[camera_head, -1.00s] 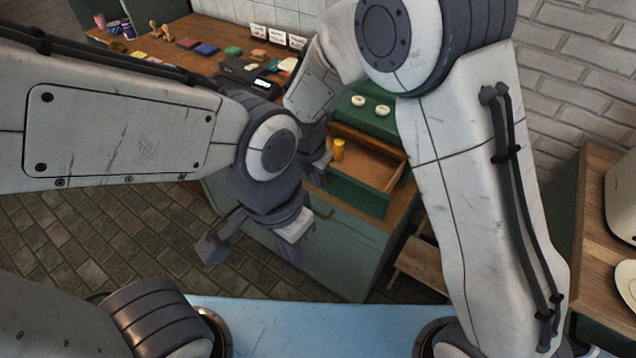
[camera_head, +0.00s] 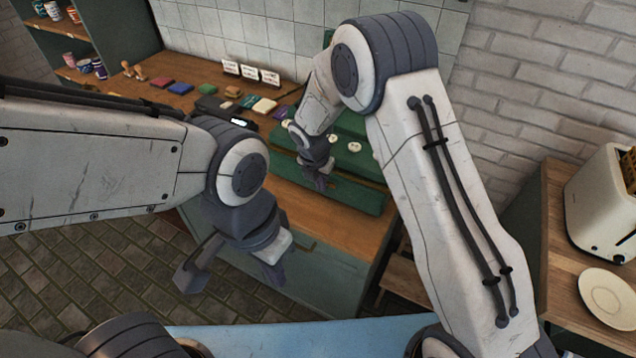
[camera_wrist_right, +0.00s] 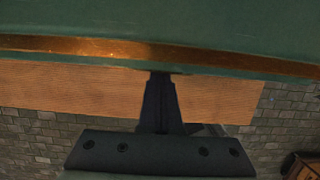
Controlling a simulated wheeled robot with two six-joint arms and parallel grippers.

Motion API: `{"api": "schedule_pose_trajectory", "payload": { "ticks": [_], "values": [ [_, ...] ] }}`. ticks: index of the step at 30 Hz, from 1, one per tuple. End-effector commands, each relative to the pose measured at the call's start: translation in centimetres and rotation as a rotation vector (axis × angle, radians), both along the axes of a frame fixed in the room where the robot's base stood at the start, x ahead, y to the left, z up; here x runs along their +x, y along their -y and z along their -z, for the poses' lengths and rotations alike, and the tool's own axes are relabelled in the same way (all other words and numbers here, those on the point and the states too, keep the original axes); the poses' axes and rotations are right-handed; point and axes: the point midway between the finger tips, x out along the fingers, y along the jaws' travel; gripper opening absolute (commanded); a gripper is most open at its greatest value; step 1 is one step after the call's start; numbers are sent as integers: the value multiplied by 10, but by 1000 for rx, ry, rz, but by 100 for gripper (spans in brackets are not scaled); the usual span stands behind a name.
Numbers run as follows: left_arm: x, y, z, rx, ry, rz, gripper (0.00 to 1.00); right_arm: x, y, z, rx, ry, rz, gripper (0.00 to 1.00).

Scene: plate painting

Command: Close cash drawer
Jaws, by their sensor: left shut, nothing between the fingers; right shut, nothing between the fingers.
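The green cash drawer (camera_head: 350,192) sits in the green register on the wooden counter. Its front is now nearly flush with the register body, and no open inside shows. In the right wrist view the green front (camera_wrist_right: 60,62) with a copper-coloured strip fills the top. My right gripper (camera_head: 321,183) is shut and empty, its tips at the drawer front; in the wrist view the fingertips (camera_wrist_right: 160,76) meet the lower edge of that front, though contact is hard to tell. My left gripper (camera_head: 274,279) is shut and empty, low in front of the counter, away from the drawer.
A dark card terminal (camera_head: 225,113), coloured pads (camera_head: 208,88) and small white signs (camera_head: 250,73) stand along the counter to the left. A toaster (camera_head: 602,205) and a plate (camera_head: 606,299) are on another counter at right. The counter strip before the drawer is bare.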

Motion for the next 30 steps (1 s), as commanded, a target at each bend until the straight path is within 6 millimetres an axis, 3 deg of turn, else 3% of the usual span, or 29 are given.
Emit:
{"api": "schedule_pose_trajectory", "payload": {
  "ticks": [10, 17, 24, 30],
  "values": [
    [0, 0, 0, 0, 0, 0, 0, 1, 3, -2, -3, 9, 4, 0],
    [0, 0, -1, 0, 0, 0, 0, -24, -21, -2, -1, 5, -2, 0],
    [0, 0, 10, 0, 0, 1, 0, -35, -32, -58, 3, 10, -3, 0],
    [0, 0, 14, 0, 0, 1, 0, -42, -36, -87, 1, 7, -3, 0]
  ]
}}
